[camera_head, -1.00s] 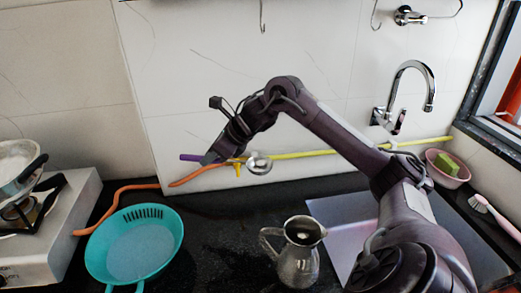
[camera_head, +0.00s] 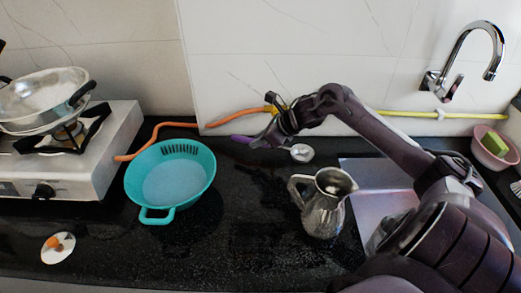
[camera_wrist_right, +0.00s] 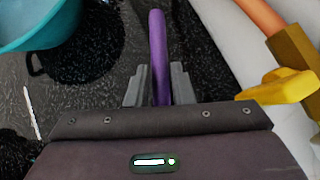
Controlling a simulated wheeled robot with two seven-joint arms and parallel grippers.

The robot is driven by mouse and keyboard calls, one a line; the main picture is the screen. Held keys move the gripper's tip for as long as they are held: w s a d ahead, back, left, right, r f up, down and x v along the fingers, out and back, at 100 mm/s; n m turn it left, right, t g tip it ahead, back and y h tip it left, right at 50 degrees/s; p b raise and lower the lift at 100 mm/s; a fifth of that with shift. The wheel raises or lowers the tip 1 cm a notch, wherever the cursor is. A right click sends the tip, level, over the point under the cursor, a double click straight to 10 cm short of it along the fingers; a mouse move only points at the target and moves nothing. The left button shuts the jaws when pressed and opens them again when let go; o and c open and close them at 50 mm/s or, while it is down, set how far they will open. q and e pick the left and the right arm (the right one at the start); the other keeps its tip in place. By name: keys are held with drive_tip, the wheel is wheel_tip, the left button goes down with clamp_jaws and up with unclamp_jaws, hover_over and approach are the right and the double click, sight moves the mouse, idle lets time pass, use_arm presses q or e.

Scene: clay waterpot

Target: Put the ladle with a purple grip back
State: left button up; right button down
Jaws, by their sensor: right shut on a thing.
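The ladle has a purple grip (camera_head: 240,141) and a shiny round metal bowl (camera_head: 301,152). It is held roughly level, low near the back of the black counter. My right gripper (camera_head: 268,139) is shut on the purple grip, which sticks out to its left. In the right wrist view, the purple grip (camera_wrist_right: 157,50) passes between the two fingers of my right gripper (camera_wrist_right: 160,82). The part of the ladle between grip and bowl is mostly hidden behind my gripper. My left gripper is not in view.
A teal colander (camera_head: 170,185) stands to the left on the counter (camera_head: 230,235). A metal jug (camera_head: 325,205) stands just in front of the ladle's bowl. An orange-and-yellow hose (camera_head: 222,120) runs along the wall behind. A stove (camera_head: 110,150) is at the left; a sink (camera_head: 375,180) is at the right.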

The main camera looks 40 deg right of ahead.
drive_tip(key=shift+f+p, duration=0.3)
drive_tip(key=shift+f, duration=2.4)
drive_tip(key=shift+s+f, duration=0.1)
drive_tip(key=c, duration=1.3)
unclamp_jaws()
drive_tip(key=shift+o, duration=0.2)
drive_tip(key=shift+r, duration=0.2)
drive_tip(key=shift+s+d+r, duration=0.1)
drive_tip(key=shift+s+d, duration=0.05)
drive_tip(key=shift+s, duration=0.05)
drive_tip(key=v, duration=1.1)
drive_tip(key=shift+s+d+r+b, duration=0.1)
drive_tip(key=shift+s+r+b, duration=0.05)
drive_tip(key=shift+b, duration=0.15)
